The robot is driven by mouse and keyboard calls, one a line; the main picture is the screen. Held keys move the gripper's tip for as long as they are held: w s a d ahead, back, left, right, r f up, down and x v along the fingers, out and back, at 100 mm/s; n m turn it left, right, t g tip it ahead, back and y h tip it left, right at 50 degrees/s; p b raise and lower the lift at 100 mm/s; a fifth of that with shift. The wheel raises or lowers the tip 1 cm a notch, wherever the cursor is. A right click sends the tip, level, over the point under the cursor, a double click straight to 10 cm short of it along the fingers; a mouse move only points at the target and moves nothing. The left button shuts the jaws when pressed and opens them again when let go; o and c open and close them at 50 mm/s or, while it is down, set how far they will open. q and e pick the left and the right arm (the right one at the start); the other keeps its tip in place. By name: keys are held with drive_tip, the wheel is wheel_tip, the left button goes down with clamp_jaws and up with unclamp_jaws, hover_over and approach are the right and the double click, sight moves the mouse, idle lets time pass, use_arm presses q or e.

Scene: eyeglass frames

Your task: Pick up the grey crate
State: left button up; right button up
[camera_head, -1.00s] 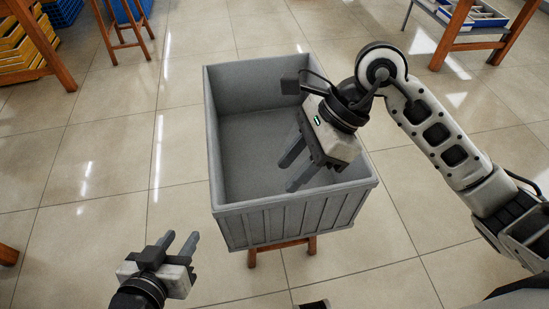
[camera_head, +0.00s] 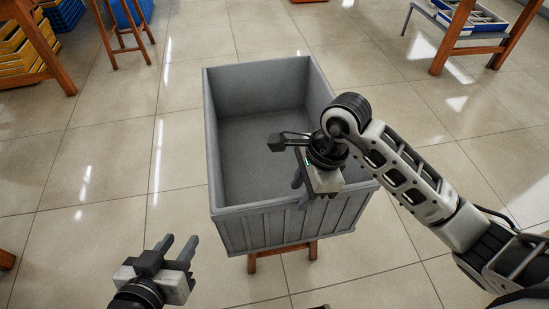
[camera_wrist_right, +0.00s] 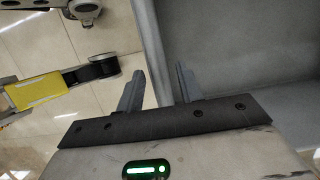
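The grey crate (camera_head: 262,224) is open-topped, appears empty and stands upright on a wooden stool (camera_head: 283,252), mostly hidden beneath it. My right gripper (camera_head: 302,190) is open at the crate's near wall, right of its middle. One finger is on the inner side and one on the outer side. In the right wrist view, the crate's rim (camera_wrist_right: 153,45) runs up between the two spread fingers (camera_wrist_right: 160,85); I cannot tell whether they touch it. My left gripper (camera_head: 178,246) is open and empty, left of and nearer than the crate, apart from it.
Yellow bins (camera_head: 25,50) stand on a wooden rack at the far left, with blue crates (camera_head: 65,12) beside them. A wooden bench (camera_head: 470,45) with a blue tray stands at the far right. The tiled floor around the crate is clear.

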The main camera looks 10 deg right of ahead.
drive_tip(key=x, duration=0.4)
drive_tip(key=shift+s+f, duration=0.15)
drive_tip(key=shift+s, duration=0.05)
clamp_jaws()
idle(1.1)
drive_tip(key=shift+w+a+r, duration=0.1)
drive_tip(key=shift+w+r, duration=0.15)
drive_tip(key=shift+r, duration=0.05)
